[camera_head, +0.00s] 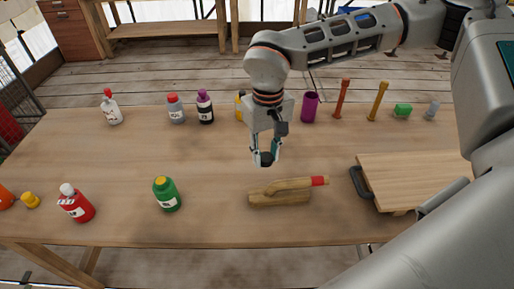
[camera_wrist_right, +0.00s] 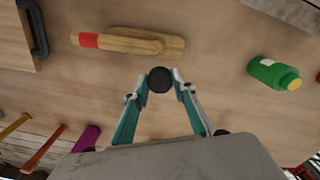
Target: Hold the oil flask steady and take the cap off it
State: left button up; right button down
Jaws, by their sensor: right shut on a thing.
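My right gripper (camera_head: 265,158) is above the middle of the table, with its fingers shut on a small black round thing (camera_wrist_right: 160,80). The thing looks like a cap or the top of something; what lies under it is hidden. Which bottle is the oil flask I cannot tell. A green bottle with a yellow cap (camera_head: 167,195) stands at the front, left of the gripper. A red bottle with a white cap (camera_head: 77,204) stands further left. A yellow bottle (camera_head: 240,107) is partly hidden behind my right wrist. My left gripper is out of view.
At the back stand a white bottle (camera_head: 111,108), a grey bottle (camera_head: 176,110), a purple-capped bottle (camera_head: 205,108) and a purple cup (camera_head: 309,107). A wooden piece with a red end (camera_head: 290,190) lies in front. A board (camera_head: 415,180) is at right. The left middle is clear.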

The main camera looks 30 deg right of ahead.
aim_at(165, 191)
jog(key=i+l+u, duration=0.15)
jog(key=l+u, duration=0.2)
jog(key=l, duration=0.4)
jog(key=l+u, duration=0.4)
jog(key=l, duration=0.35)
jog(key=i, duration=0.05)
